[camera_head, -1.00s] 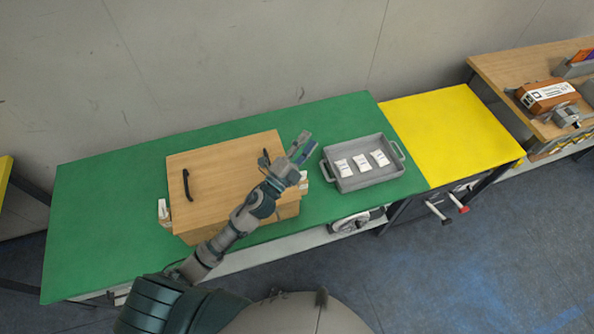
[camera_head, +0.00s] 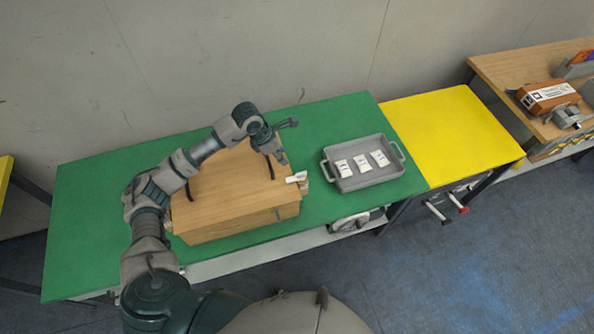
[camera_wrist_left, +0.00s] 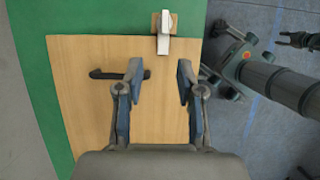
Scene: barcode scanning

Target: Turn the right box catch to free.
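The wooden box (camera_head: 235,205) stands on the green table with its lid closed. The right box catch (camera_head: 296,178), a white lever on a small wooden block, sits at the box's right side. In the left wrist view the catch (camera_wrist_left: 164,44) lies lengthwise in the picture, with one end over the lid edge. My left gripper (camera_head: 287,143) is above the lid's right part, apart from the catch. In the left wrist view its two fingers (camera_wrist_left: 159,80) are spread with nothing between them. The left box catch is mostly hidden by my arm. My right gripper cannot be made out.
A black lid handle (camera_wrist_left: 108,75) lies below my left gripper. A grey tray (camera_head: 362,181) with white packets stands right of the box. Green table (camera_head: 100,200) is clear to the left; the yellow table top (camera_head: 450,135) is clear.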

